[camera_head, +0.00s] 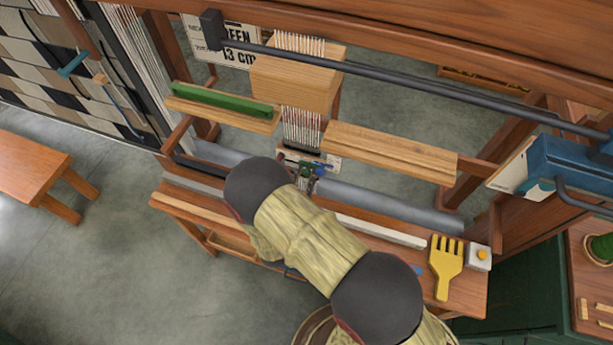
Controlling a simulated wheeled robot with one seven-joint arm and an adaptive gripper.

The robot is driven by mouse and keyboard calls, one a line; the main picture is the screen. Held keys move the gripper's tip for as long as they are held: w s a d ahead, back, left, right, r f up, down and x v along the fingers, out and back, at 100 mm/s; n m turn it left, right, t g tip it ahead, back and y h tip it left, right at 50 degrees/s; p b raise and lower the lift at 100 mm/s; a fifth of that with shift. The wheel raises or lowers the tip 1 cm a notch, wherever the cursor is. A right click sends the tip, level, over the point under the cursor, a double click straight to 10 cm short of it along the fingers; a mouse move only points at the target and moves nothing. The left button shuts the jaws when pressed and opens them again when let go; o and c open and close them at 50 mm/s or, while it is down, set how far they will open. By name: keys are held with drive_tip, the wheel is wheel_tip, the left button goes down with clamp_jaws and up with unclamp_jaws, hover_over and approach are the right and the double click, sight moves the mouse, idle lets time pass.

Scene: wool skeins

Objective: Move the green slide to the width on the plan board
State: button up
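The plan board (232,42) hangs at the upper left behind the dark bar, partly hidden. Its readable part says "EEN" and "13 cm". A small green piece (306,173) shows at my gripper (308,182), in front of a short whitish strip (325,160) below the hanging threads. I cannot tell for sure whether it is the green slide or whether my gripper touches it. My arm hides most of my gripper, and its finger opening is too small to read. A longer green bar (222,102) lies on a wooden ledge at the left.
The loom's dark bar (420,82) crosses above the work area. Wooden blocks (390,150) flank the hanging threads (301,125). A yellow fork-shaped comb (445,267) and a white box with a yellow button (478,257) lie at the right of the front bench.

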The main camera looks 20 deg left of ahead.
drive_tip(key=o, duration=0.4)
drive_tip(key=shift+c, duration=0.2)
drive_tip(key=shift+s, duration=0.1)
drive_tip(key=s, duration=0.8)
drive_tip(key=s+a, duration=0.1)
drive_tip(key=s, duration=0.2)
drive_tip(key=shift+s, duration=0.4)
